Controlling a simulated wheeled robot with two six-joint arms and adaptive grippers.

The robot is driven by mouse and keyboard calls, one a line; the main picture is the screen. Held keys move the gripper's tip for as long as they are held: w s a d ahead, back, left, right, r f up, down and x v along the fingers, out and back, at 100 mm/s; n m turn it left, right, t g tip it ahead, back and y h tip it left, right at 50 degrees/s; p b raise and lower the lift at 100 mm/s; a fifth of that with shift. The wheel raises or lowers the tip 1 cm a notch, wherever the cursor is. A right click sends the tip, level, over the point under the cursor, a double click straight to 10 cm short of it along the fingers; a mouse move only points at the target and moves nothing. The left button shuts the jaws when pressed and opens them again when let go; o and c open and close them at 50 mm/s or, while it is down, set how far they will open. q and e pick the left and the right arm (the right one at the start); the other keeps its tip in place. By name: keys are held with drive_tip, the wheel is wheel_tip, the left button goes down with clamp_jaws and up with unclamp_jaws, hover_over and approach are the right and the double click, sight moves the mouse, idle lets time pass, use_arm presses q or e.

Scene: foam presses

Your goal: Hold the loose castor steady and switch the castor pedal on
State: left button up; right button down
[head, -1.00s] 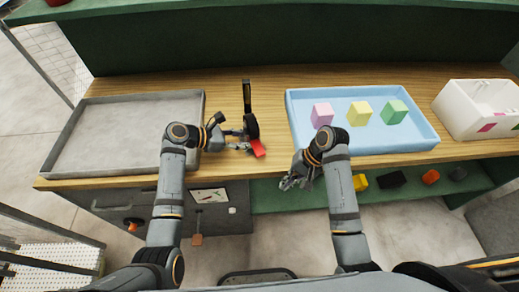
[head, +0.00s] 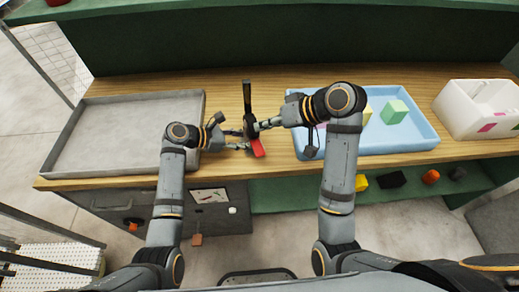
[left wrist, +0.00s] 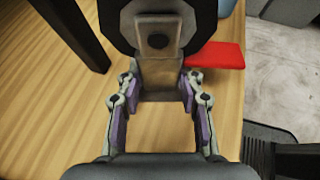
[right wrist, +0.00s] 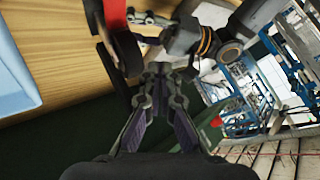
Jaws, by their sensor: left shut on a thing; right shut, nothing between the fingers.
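The castor (head: 249,126) has a dark wheel and a red pedal (head: 258,147) by the table's front edge. My left gripper (head: 245,139) is shut on the castor from the left. In the left wrist view its fingers flank the castor's grey body (left wrist: 158,72), and the red pedal (left wrist: 216,55) sticks out to the right. My right gripper (head: 261,126) is shut and empty, close to the castor on its right side. In the right wrist view its fingertips (right wrist: 158,78) are near the dark wheel (right wrist: 127,52). I cannot tell whether they touch it.
A dark upright post (head: 247,93) stands behind the castor. A grey tray (head: 90,105) lies left. A blue tray (head: 425,133) with coloured cubes lies right, partly hidden by my right arm. A white bin (head: 460,125) stands at far right.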

approach(254, 148)
drive_tip(key=shift+a+r+x, duration=0.1)
drive_tip(key=shift+r+x, duration=0.05)
drive_tip(key=shift+x, duration=0.7)
drive_tip(key=shift+a+r+x, duration=0.1)
drive_tip(key=shift+a+x, duration=0.05)
drive_tip(key=shift+x, duration=0.7)
drive_tip(key=shift+a+r+x, duration=0.1)
drive_tip(key=shift+r+x, duration=0.05)
drive_tip(key=shift+x, duration=0.7)
drive_tip(key=shift+f, duration=0.1)
drive_tip(key=shift+w+f, duration=0.1)
drive_tip(key=shift+f, duration=0.2)
drive_tip(key=shift+f, duration=0.3)
